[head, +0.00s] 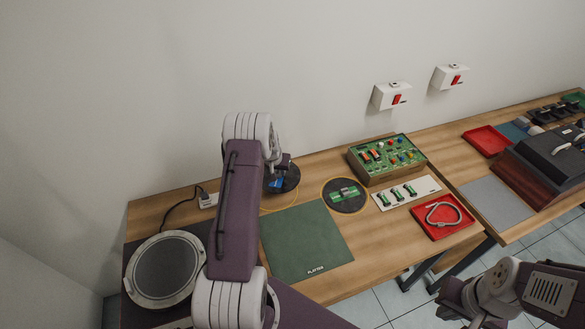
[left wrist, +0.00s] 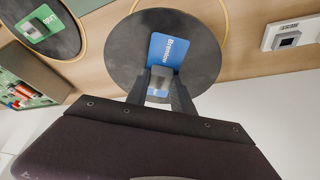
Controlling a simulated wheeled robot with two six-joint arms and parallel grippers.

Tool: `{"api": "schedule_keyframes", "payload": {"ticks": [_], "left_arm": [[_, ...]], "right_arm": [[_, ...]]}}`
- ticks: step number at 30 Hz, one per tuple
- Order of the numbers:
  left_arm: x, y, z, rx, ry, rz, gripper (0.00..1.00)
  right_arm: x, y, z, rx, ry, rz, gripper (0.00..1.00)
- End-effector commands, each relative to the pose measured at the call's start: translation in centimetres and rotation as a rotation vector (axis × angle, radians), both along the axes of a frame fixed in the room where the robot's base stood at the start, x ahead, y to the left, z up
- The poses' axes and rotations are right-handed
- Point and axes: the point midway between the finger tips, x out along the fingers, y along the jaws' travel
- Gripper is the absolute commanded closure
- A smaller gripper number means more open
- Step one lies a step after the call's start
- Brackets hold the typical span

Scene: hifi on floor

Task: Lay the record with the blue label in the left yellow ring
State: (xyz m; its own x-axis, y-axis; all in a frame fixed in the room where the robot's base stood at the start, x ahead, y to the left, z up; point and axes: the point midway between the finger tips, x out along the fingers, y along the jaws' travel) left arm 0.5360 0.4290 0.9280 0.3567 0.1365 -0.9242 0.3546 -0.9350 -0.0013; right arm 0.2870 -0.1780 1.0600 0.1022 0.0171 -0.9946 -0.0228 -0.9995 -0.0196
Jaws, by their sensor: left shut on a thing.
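The black record with the blue label (head: 291,183) is at the back of the table, partly hidden by my left arm. In the left wrist view the record (left wrist: 207,72) lies under my left gripper (left wrist: 160,88), which is shut on the grey block at its label. The left yellow ring (head: 283,209) shows past the record's near edge in the head view, so record and ring look offset; I cannot tell the height between them. My left gripper (head: 284,166) is small in the head view. My right gripper (head: 452,302) is at the lower right, its fingers unclear.
A green-label record (head: 346,203) lies in the right yellow ring (head: 369,199). A green mat (head: 305,245) lies in front. A turntable (head: 165,268) is at left, a small white box with a cable (head: 208,200) behind it. A circuit box (head: 370,178) and red tray (head: 460,231) are at right.

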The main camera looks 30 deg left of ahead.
Motion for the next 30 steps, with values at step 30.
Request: {"api": "schedule_keyframes", "payload": {"ticks": [30], "left_arm": [[-1.3, 1.3, -6.6, 0.0, 0.0, 0.034, 1.0]], "right_arm": [[0.0, 0.0, -4.1, 0.0, 0.0, 0.0, 1.0]]}}
